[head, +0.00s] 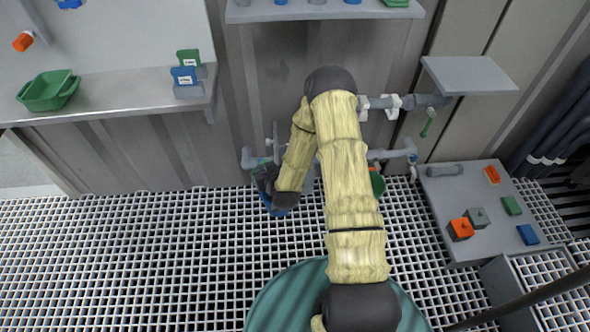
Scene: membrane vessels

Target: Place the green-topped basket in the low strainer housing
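My gripper (266,184) reaches down to the low pipework in front of the wall. It is small, dark and partly covered by my arm, so its fingers cannot be made out. A bit of green (262,164) shows right at the gripper; it may be the green-topped basket, but I cannot tell whether it is held. A blue rounded part (276,208) shows just below the gripper, possibly the low strainer housing; its opening is hidden. Another green part (377,184) shows low on the pipe to the right of my arm.
A left shelf (120,92) holds a green tub (48,91) and blue and green tagged blocks (185,76). A grey table (462,188) at right carries several coloured blocks. Pipes with valves (392,104) run along the wall. The grating floor (130,255) at left is clear.

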